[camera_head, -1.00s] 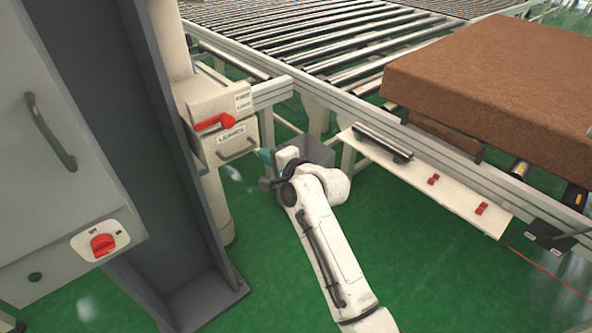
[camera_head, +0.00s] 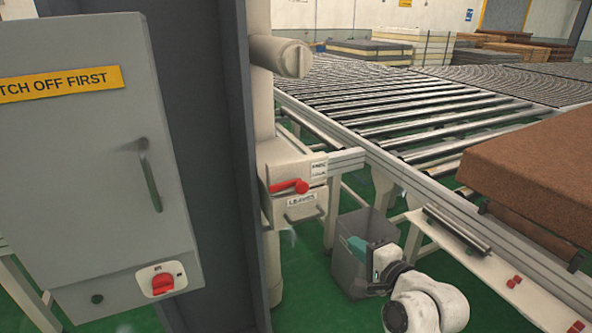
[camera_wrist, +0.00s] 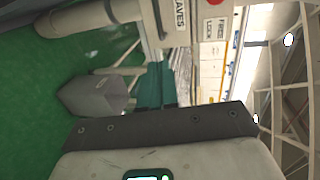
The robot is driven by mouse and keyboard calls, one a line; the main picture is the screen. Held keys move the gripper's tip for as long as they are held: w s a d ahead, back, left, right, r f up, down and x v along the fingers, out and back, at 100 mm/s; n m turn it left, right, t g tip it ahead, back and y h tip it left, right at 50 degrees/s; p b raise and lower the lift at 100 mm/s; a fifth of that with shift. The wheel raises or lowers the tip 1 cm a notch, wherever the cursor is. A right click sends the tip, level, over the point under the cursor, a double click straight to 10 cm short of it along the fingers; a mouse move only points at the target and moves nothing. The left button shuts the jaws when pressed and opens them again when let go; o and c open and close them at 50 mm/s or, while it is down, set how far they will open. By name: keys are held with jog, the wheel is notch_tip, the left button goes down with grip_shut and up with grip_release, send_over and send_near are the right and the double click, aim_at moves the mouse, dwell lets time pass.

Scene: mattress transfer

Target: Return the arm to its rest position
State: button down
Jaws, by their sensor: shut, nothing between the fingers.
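My gripper (camera_head: 358,247), with teal fingers, is shut and empty at the end of my white arm (camera_head: 425,305). In the head view it shows in front of the grey open bin (camera_head: 350,275), near its upper rim; I cannot tell how far apart they are. In the wrist view the teal fingers (camera_wrist: 155,88) are together and hold nothing. The lower part of my arm is cut off by the bottom edge of the head view.
A grey cabinet (camera_head: 95,180) with a red rotary switch (camera_head: 162,283) stands left. A box with a red lever (camera_head: 289,187) adjoins the roller conveyor (camera_head: 400,110). A brown mattress (camera_head: 540,170) lies right. A shelf (camera_head: 450,235) runs along the conveyor's side.

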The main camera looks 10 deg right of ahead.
jog(key=s+d+f+n+g+h, duration=0.1)
jog(key=s+f+n+g, duration=0.25)
jog(key=s+f, duration=0.4)
jog(key=s+d+f+n+g+h, duration=0.1)
jog(key=s+f+n+g, duration=0.3)
jog(key=s, duration=0.7)
jog(key=s+d+f+n+g+h, duration=0.1)
jog(key=s+f+n+g, duration=0.25)
jog(key=s+f, duration=0.45)
jog(key=s+d+n+g+h, duration=0.1)
jog(key=s+d+n+g, duration=0.1)
jog(key=s, duration=1.1)
jog(key=shift+f+n+g, duration=0.3)
jog(key=shift+n+g, duration=0.2)
jog(key=shift+n, duration=0.3)
jog(key=c, duration=1.8)
grip_release()
